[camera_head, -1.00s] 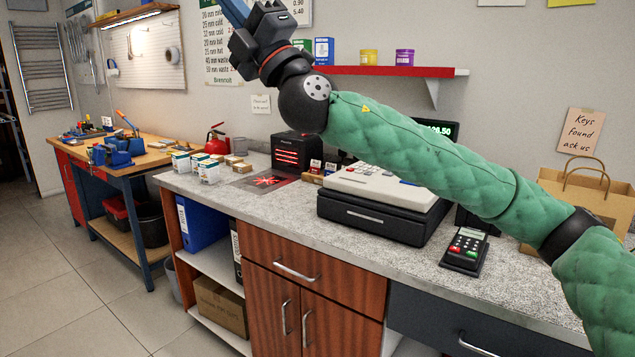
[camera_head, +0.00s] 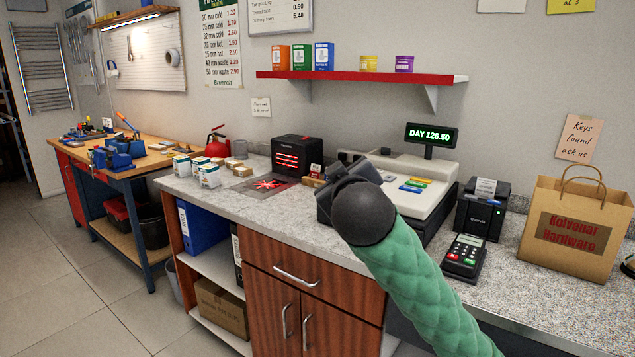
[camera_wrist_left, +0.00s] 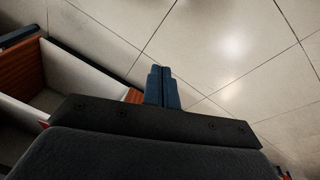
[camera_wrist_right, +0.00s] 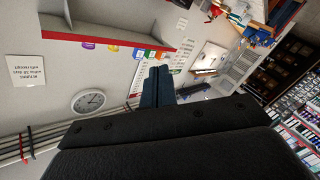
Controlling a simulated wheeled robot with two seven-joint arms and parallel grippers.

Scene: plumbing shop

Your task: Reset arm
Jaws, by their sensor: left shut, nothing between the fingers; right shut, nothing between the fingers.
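My right arm, in a green quilted sleeve (camera_head: 425,290), comes in from the lower right of the head view. Its black wrist is in front of the counter and cash register; the fingers are hidden behind it there. In the right wrist view my right gripper (camera_wrist_right: 158,72) is shut and empty, with the wall and red shelf beyond. My left arm is not in the head view. In the left wrist view my left gripper (camera_wrist_left: 162,72) is shut and empty, pointing over floor tiles beside a cabinet.
The counter (camera_head: 290,212) holds a cash register (camera_head: 415,190), card terminal (camera_head: 465,257), receipt printer (camera_head: 482,210), paper bag (camera_head: 575,228) and small boxes (camera_head: 208,174). A red wall shelf (camera_head: 360,76) is above. A workbench (camera_head: 150,160) stands left; floor in front is open.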

